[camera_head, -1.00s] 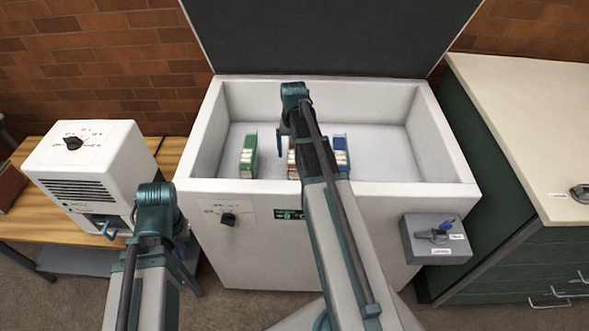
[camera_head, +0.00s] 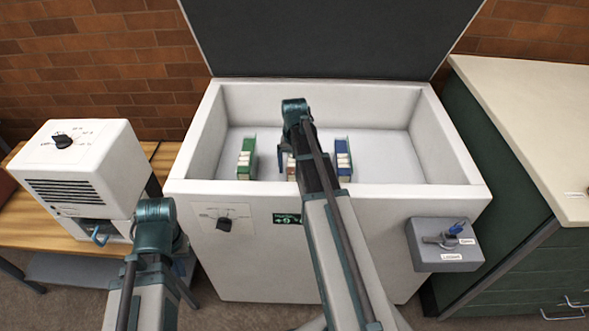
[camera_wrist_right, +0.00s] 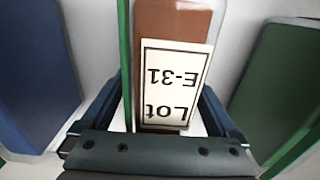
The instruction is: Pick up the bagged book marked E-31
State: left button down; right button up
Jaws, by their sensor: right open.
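The bagged book marked E-31 (camera_wrist_right: 172,30) is brown, in clear wrapping, with a white label reading "Lot E-31" upside down in the right wrist view. In the head view, only a small part of it (camera_head: 291,168) shows behind my right arm, in the white chest. My right gripper (camera_wrist_right: 160,92) is open, with a blue finger on each side of the book; whether they touch it is unclear. A thin green edge (camera_wrist_right: 125,45) stands along the book's left side. My left gripper (camera_head: 178,262) is low in front of the chest, its fingers mostly hidden behind its wrist.
A green item (camera_head: 246,158) and a blue item (camera_head: 343,160) stand apart on either side of the book. The chest's walls (camera_head: 205,140) surround them and its dark lid (camera_head: 320,38) is open. A white machine (camera_head: 85,170) stands left, a cabinet (camera_head: 535,120) right.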

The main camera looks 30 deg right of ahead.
grip_shut()
dwell(0.3)
jog(key=shift+r, duration=0.1)
notch_tip(320, 180, up, 10)
jog(key=p, duration=1)
